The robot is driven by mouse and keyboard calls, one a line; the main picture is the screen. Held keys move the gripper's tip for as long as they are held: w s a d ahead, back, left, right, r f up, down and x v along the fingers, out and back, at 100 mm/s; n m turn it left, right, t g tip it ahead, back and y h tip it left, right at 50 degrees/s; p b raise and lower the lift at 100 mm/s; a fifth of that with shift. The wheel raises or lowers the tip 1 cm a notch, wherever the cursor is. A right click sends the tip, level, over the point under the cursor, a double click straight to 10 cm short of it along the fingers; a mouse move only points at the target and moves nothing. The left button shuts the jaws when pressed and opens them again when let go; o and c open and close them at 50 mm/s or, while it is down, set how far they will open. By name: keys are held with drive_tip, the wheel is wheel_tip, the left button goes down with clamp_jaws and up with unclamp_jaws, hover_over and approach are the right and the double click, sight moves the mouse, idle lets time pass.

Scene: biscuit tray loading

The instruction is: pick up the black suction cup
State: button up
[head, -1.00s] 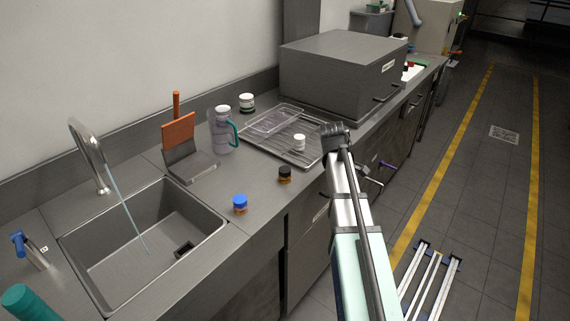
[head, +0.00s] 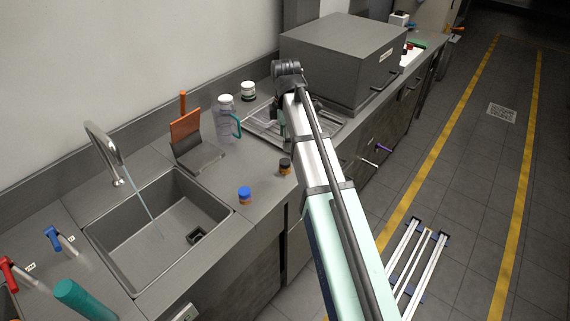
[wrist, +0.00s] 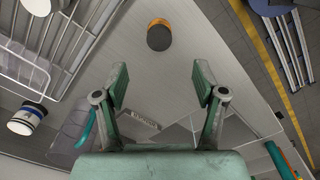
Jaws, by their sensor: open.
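The small black item (head: 285,166), with a black top over an orange-amber base, stands upright on the counter near its front edge. I take it as the black suction cup, though it is too small to confirm. It also shows in the wrist view (wrist: 159,36), top centre, ahead of my fingertips and apart from them. My gripper (wrist: 161,84) is open, with two green fingers spread and nothing between them. In the head view my arm hides most of the gripper, which hangs over the counter by the wire tray.
A blue-topped item (head: 244,196) stands left of the black one. The clear jug (head: 228,122), white jars (head: 248,91), wire tray (head: 262,122) and orange-backed stand (head: 186,130) are behind. The sink (head: 150,225) is left, and a grey box (head: 345,60) stands beyond my arm.

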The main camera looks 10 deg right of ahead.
sight(285, 161)
wheel_tip(285, 161, down, 6)
drive_tip(key=shift+r+p, duration=0.25)
drive_tip(key=shift+p, duration=0.35)
drive_tip(key=shift+w+f+p, duration=0.1)
drive_tip(key=shift+f+p, duration=1.1)
drive_tip(key=shift+f, duration=1.4)
drive_tip(key=c, duration=1)
